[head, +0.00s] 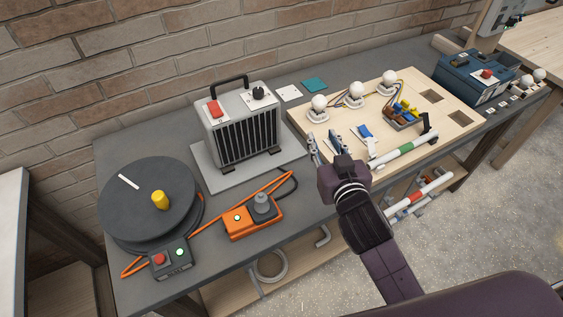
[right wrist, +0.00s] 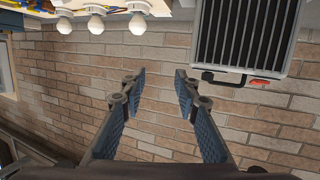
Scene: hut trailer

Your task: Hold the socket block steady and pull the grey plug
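The orange socket block (head: 240,226) lies on the dark grey bench top in the head view, right of the black round turntable. The grey plug (head: 262,204) stands upright in its right part, with a black cable curving away behind it. My right gripper (head: 323,146) is above the bench, right of and farther back than the block, near the left edge of the wooden board. In the right wrist view its two blue-padded fingers (right wrist: 160,88) are apart with nothing between them. My left gripper is not in view.
A grey heater (head: 240,130) stands behind the block. The black turntable (head: 150,200) and a button box (head: 170,260) are to the left. The wooden board (head: 440,108) with bulbs lies right. A brick wall closes the back.

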